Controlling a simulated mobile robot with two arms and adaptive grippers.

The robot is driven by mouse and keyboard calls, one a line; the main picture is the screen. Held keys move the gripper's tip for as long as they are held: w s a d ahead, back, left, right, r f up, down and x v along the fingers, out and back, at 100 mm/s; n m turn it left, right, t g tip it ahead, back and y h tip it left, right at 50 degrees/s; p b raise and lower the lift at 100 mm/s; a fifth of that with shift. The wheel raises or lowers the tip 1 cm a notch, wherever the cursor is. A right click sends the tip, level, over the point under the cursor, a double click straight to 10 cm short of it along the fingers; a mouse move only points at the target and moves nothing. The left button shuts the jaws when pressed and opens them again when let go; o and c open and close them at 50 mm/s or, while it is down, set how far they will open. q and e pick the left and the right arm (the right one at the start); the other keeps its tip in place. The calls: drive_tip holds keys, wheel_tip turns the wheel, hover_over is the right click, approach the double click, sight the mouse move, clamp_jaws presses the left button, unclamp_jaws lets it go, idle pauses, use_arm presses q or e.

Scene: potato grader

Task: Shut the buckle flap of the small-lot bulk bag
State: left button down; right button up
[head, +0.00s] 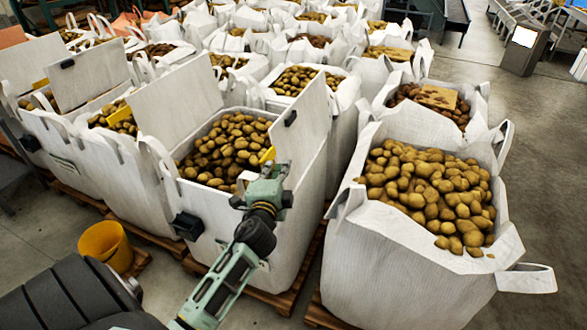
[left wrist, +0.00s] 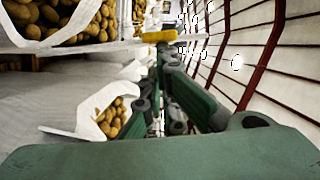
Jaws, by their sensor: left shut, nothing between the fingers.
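The white bulk bag (head: 150,190) in the middle front stands open, full of potatoes (head: 230,150). I take it as the small-lot bag, but no label is readable. Its right flap (head: 303,125) stands upright with a black buckle piece (head: 290,117) near its top edge. My right gripper is out of view.
A full open bag (head: 395,265) stands close on the right, with a narrow gap between. More potato bags fill the back and left. A yellow bucket (head: 105,245) stands on the floor at front left. Open floor lies at far right.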

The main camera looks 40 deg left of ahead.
use_arm(q)
drive_tip(key=a+n, duration=0.1)
drive_tip(key=s+a+p, duration=0.1)
drive_tip(key=a, duration=0.1)
drive_tip(key=a+n+p, duration=0.1)
drive_tip(key=a, duration=0.1)
drive_tip(key=shift+s+a+n+g, duration=0.15)
drive_tip(key=shift+a+n+g, duration=0.05)
drive_tip(key=shift+n+g, duration=0.1)
drive_tip(key=shift+s+a+f+n+h+p, duration=0.15)
drive_tip(key=shift+s+a+f+n, duration=0.2)
drive_tip(key=shift+a, duration=0.75)
drive_tip(key=shift+s+a+f+n+h+p, duration=0.1)
drive_tip(key=shift+s+a+f+n, duration=0.15)
drive_tip(key=shift+a+f, duration=0.6)
drive_tip(key=shift+s+a+f+n+h+p, duration=0.15)
drive_tip(key=shift+a+n, duration=0.25)
drive_tip(key=shift+a, duration=0.9)
